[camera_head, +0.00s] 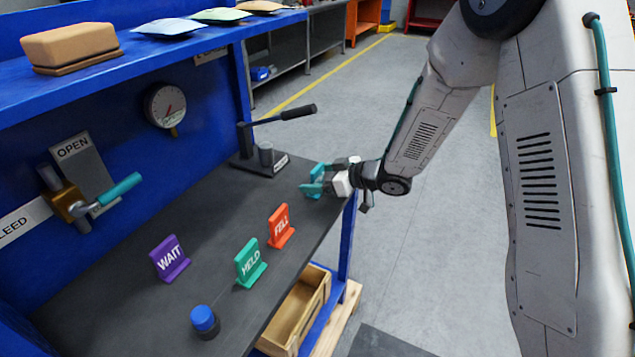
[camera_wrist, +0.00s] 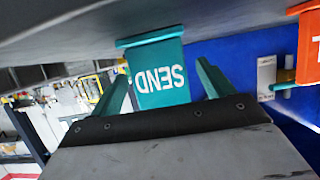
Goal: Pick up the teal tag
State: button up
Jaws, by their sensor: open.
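The teal tag (camera_wrist: 160,78), lettered SEND, shows upside down in the wrist view, its base at the top against the dark bench top. My gripper (camera_wrist: 162,72) is open, with one teal finger on each side of the tag and a visible gap to each. The fingers do not clamp it. In the head view my gripper (camera_head: 317,184) is low at the far right corner of the bench. Teal fingers and tag overlap there, so their outlines are hard to separate.
An orange-red tag (camera_head: 281,226), a green HELD tag (camera_head: 250,262) and a purple WAIT tag (camera_head: 169,258) stand on the bench (camera_head: 215,220). A blue-capped cylinder (camera_head: 205,322) is at the front. A black lever fixture (camera_head: 262,158) stands left of my gripper.

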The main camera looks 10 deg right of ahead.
jog(key=shift+w+a+f, duration=0.1)
jog(key=shift+w+a, duration=0.05)
jog(key=shift+a, duration=0.05)
jog(key=c, duration=1.1)
